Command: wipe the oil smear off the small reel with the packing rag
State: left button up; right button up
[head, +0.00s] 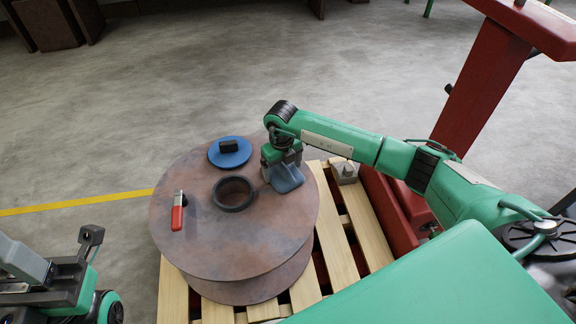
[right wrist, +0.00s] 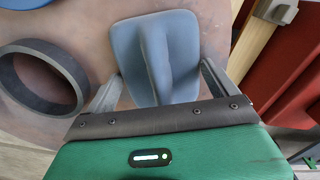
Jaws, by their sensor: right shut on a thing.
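The brown steel reel (head: 190,245) lies flat on a wooden pallet, its round top flange facing up. My right gripper (head: 283,172) is over the right part of the flange and shut on the blue-grey packing rag (head: 289,181). In the right wrist view the rag (right wrist: 156,58) spreads between the two fingers with a raised fold along its middle. It lies at or just above the flange; I cannot tell if it touches. I cannot make out the oil smear among the dark mottling. My left gripper (head: 90,238) is at the lower left, away from the reel; its jaws are unclear.
A dark ring (head: 218,194) stands at the reel's centre, close to the rag. A blue disc (head: 230,161) with a black block and a red-handled tool (head: 177,214) lie on the flange. A small metal block (head: 345,172) sits on the pallet (head: 338,245). A red frame (head: 480,90) stands right.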

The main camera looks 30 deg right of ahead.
aim_at(296, 170)
jog(key=shift+w+a+f, duration=0.1)
jog(key=shift+w+a, duration=0.15)
jog(key=shift+a, duration=0.75)
jog(key=shift+w+a, duration=0.25)
jog(key=shift+a, duration=0.7)
jog(key=shift+s+d+p, duration=0.25)
jog(key=shift+d+p, duration=0.15)
jog(key=shift+d, duration=0.55)
jog(key=shift+s+d+p, duration=0.25)
jog(key=shift+d+p, duration=0.15)
jog(key=shift+d, duration=0.5)
jog(key=shift+s+d+f+p, duration=0.1)
jog(key=shift+s+d+p, duration=0.15)
jog(key=shift+d, duration=0.85)
jog(key=shift+s+d+p, duration=0.15)
jog(key=shift+s+d, duration=0.15)
jog(key=shift+d, duration=0.75)
notch_tip(296, 170, up, 6)
jog(key=p, duration=0.5)
